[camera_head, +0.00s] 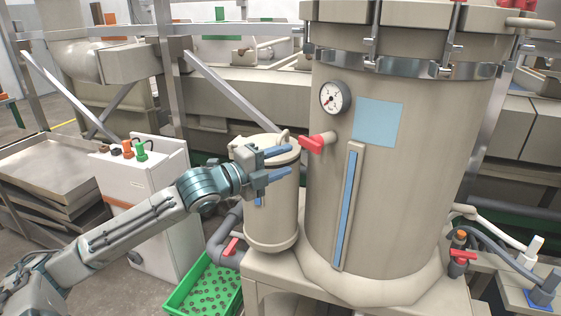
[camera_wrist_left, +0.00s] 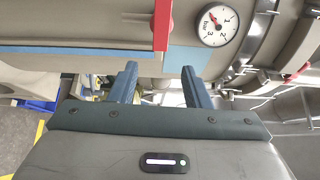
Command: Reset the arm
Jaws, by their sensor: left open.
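My left arm comes in from the left in the head view, and its left gripper (camera_head: 280,163) is open with nothing between its blue fingers. It is in front of the small beige canister (camera_head: 270,220), just left of the large beige tank (camera_head: 400,210). A red valve handle (camera_head: 313,143) on the tank is close to the right of the fingertips. In the left wrist view the open fingers (camera_wrist_left: 160,85) point toward the tank side, with the red handle (camera_wrist_left: 162,25) beyond them. My right gripper is not in view.
A pressure gauge (camera_head: 335,97) and a blue sight strip (camera_head: 347,210) are on the tank. A green crate (camera_head: 232,303) with small parts stands on the floor below. A white box (camera_head: 140,195) stands behind my arm. Hoses and another red-handled valve (camera_head: 462,254) are at the right.

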